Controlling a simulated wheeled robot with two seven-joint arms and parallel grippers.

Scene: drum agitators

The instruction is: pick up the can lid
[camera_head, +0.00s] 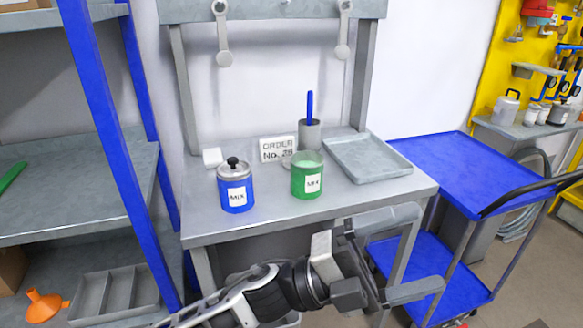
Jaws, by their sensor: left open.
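The can lid (234,169) is grey metal with a black knob. It sits on top of a blue can (236,194) labelled MIX, on the left part of the grey workbench (260,222). A green can (307,178) stands to its right, open at the top, with light green contents showing. My left gripper (430,249) is in front of the bench's right front corner, right of and lower in the picture than the lid. Its fingers are spread apart and empty, pointing right, away from the lid. My right gripper is not in view.
Behind the cans are an order sign (278,149), a small white block (212,157) and a grey cup (310,134) with a blue stick. A grey tray (367,159) lies at the right. A blue cart (455,172) stands right of the bench, shelving (55,185) left.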

